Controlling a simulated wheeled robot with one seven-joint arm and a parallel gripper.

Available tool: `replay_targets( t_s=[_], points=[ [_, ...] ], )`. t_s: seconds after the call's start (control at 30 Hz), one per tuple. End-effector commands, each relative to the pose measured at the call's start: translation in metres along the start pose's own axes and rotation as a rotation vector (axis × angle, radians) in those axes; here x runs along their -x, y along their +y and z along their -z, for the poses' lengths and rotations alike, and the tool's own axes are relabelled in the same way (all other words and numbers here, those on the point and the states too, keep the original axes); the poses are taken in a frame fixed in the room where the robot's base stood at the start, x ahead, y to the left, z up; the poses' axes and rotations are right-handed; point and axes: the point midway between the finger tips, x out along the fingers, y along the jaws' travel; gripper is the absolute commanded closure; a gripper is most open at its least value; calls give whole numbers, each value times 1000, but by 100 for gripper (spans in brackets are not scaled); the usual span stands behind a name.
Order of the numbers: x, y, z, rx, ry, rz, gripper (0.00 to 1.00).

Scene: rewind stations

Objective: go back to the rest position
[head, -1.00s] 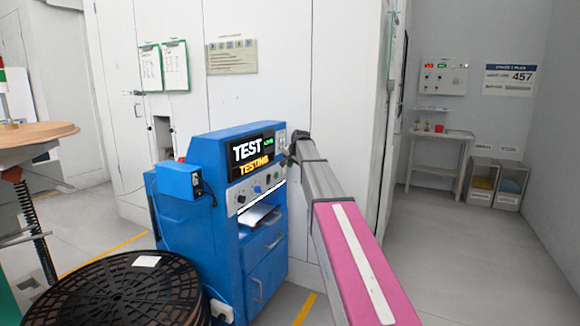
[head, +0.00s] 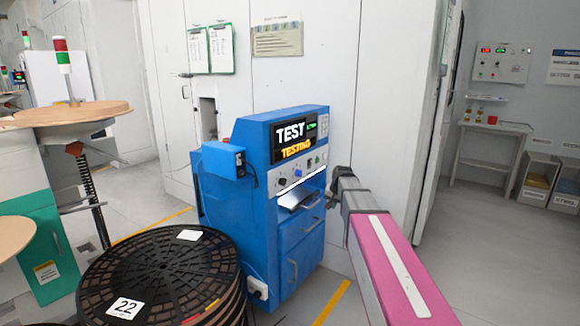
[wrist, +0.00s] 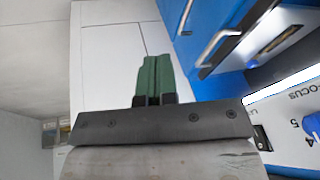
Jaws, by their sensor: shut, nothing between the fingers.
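My gripper (head: 335,188) is at the end of my pink and grey arm, just right of the blue test cabinet (head: 260,225) in the head view. In the wrist view its green fingers (wrist: 154,66) are together with nothing between them. The white wall lies behind them. The cabinet's blue front, handles and slot show at the upper right of the wrist view, apart from the fingers. In the head view the cabinet's screen (head: 296,139) reads TEST and TESTING. A sheet sticks out of its slot.
A stack of black reels (head: 165,270) with a tag 22 stands left of the cabinet. A round wooden table top (head: 75,113) is farther left. A small bench (head: 490,130) and bins (head: 537,172) stand at the back right. The grey floor at right is clear.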

Motion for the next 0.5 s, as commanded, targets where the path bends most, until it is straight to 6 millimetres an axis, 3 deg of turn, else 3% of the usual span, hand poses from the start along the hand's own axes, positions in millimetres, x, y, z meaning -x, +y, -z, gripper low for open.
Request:
replay_targets(
  t_s=[0.03,0.1,0.3,0.5],
  points=[
    [-8,13,-42,25,-31,-18,100],
    [-18,26,-82,63,-70,-40,100],
    [-36,64,-197,169,-186,-100,100],
    [-38,96,-289,261,-288,-141,100]
  ],
)
